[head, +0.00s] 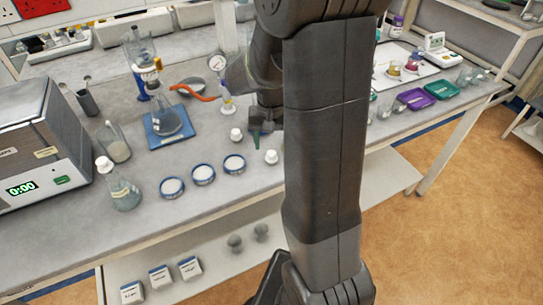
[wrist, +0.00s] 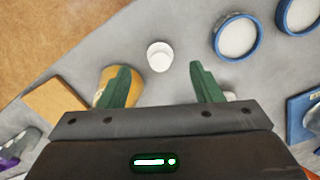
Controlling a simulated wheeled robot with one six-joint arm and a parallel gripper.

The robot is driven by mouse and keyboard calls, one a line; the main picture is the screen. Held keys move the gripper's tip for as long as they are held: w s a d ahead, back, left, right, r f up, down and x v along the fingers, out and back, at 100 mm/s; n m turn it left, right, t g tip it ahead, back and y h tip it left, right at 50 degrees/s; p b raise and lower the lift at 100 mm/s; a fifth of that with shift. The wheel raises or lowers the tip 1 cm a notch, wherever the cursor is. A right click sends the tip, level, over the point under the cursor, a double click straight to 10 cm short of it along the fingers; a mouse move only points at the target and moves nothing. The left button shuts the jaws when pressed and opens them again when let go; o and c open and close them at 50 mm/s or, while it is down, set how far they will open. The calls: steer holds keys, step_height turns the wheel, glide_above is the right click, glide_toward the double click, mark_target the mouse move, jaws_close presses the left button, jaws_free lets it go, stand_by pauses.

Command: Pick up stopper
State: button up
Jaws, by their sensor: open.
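A small white stopper (head: 271,157) stands on the grey bench just in front of my gripper (head: 256,128). In the wrist view this white stopper (wrist: 159,53) shows just beyond the green fingertips, roughly centred between them. My gripper (wrist: 159,70) is open and empty. A second white stopper (head: 236,134) stands to the left of the gripper in the head view. The arm covers part of the bench in the head view.
Blue-rimmed dishes (head: 203,174) stand in a row left of the stoppers. A flask sits on a blue stand (head: 170,128) behind them. A capped bottle (head: 122,190) is further left. An amber round object (wrist: 106,84) sits behind the left finger. The bench front edge is close.

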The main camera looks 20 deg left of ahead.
mark_target(271, 152)
steer(key=shift+w+f, duration=0.2)
steer(key=shift+w, duration=0.05)
steer(key=shift+a+f+p, duration=0.1)
steer(key=shift+f+p, duration=0.4)
steer(key=shift+f, duration=1.95)
steer(key=c, duration=1.1)
